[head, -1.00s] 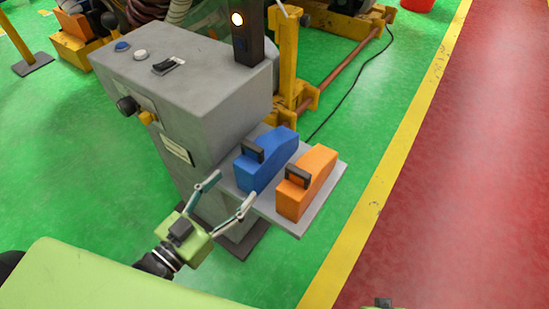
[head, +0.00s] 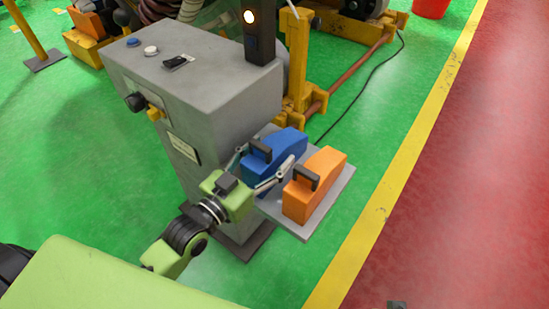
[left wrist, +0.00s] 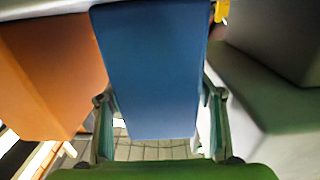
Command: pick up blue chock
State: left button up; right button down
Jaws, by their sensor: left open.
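The blue chock (head: 275,154) with a dark handle on top sits on a grey shelf (head: 300,228) at the side of the grey cabinet. My left gripper (head: 264,171) is open at the near end of the blue chock, with one finger on each side. In the left wrist view the blue chock (left wrist: 152,65) stands between the two spread fingers (left wrist: 160,112); I cannot tell whether they touch it. The orange chock (head: 315,187) stands close beside it on the right, and it also shows in the left wrist view (left wrist: 55,75). My right gripper's fingers are not visible.
The grey cabinet (head: 205,95) with buttons stands left of the shelf. A dark post with a lit lamp (head: 258,35) rises behind. A yellow frame (head: 300,75) and a black cable lie beyond. The green floor right of the shelf is clear.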

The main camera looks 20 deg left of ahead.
pick_arm(q)
jog(key=shift+x, duration=1.4)
jog(key=c, duration=1.3)
jog(key=shift+r, duration=0.15)
